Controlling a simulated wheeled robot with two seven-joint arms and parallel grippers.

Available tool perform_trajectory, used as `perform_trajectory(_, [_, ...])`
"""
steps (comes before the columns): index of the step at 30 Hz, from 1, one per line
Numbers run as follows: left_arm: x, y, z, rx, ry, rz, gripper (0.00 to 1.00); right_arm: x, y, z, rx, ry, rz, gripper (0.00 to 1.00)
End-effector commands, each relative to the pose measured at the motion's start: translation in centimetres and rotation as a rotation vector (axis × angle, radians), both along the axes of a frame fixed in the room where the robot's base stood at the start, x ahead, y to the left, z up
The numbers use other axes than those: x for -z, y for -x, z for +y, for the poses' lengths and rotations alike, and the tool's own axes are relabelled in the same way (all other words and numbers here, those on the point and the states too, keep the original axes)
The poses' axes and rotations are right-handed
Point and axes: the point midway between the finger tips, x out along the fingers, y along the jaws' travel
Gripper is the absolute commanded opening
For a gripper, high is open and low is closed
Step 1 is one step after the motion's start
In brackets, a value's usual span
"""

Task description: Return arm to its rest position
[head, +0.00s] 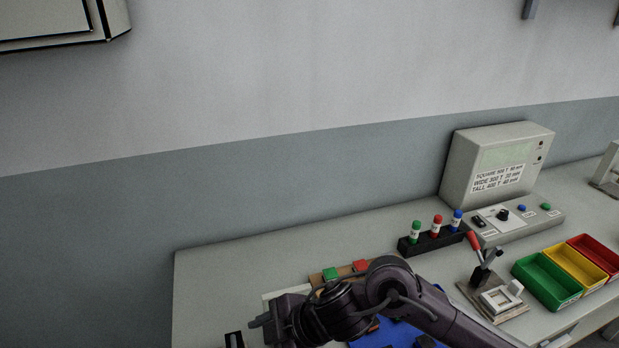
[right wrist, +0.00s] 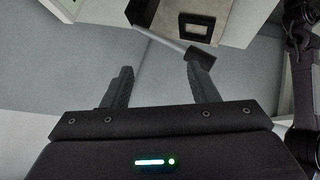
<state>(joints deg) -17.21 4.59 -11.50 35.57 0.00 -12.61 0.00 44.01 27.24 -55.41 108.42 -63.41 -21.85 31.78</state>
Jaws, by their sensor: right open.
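My right arm (head: 430,315) comes in from the lower right of the head view and reaches left, low over the front of the table; its elbow-like joints hide part of the table. My right gripper (right wrist: 163,76) shows in the right wrist view with its two dark fingers apart and nothing held between them. A grey bar with a dark end (right wrist: 172,40) lies beyond the fingertips; I cannot tell how far away it is. My left gripper is not in view.
The table (head: 225,265) carries a blue mat (head: 400,333), a rack of capped vials (head: 433,241), a red-handled press (head: 492,295), a grey tester box (head: 495,165) and green, yellow and red bins (head: 545,281). The table's back left is clear. A wall cabinet (head: 60,25) hangs upper left.

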Motion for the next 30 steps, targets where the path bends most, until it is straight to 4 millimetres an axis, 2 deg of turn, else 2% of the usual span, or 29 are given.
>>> perform_trajectory(1, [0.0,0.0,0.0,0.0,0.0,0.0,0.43,-0.8,0.4,1.4,0.055,-0.074,-0.018,0.54])
perform_trajectory(3, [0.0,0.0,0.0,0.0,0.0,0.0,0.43,-2.3,-0.1,2.3,0.161,-0.155,-0.05,0.54])
perform_trajectory(5, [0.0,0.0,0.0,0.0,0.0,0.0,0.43,-3.3,-0.7,2.2,0.271,-0.21,-0.062,0.54])
perform_trajectory(8, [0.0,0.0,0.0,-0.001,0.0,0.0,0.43,-4.3,-2.0,0.3,0.479,-0.265,-0.054,0.54])
perform_trajectory(11, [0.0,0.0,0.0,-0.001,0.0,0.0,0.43,-4.1,-2.9,-3.5,0.71,-0.271,-0.011,0.54])
perform_trajectory(14, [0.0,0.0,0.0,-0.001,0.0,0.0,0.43,-2.5,-2.8,-8.7,0.946,-0.231,0.07,0.54])
perform_trajectory(15, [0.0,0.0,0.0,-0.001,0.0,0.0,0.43,-1.6,-2.4,-10.9,1.036,-0.205,0.108,0.54])
perform_trajectory(18, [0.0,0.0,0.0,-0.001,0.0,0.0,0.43,0.5,-0.7,-15.5,1.213,-0.132,0.202,0.54])
perform_trajectory(21, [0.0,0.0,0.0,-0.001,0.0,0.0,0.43,2.3,1.4,-19.2,1.345,-0.061,0.288,0.54])
perform_trajectory(24, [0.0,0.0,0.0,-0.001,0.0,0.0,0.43,3.7,3.7,-21.9,1.443,0.001,0.366,0.54])
perform_trajectory(30, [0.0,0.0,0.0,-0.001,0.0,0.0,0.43,5.7,8.3,-26.2,1.596,0.115,0.505,0.54])
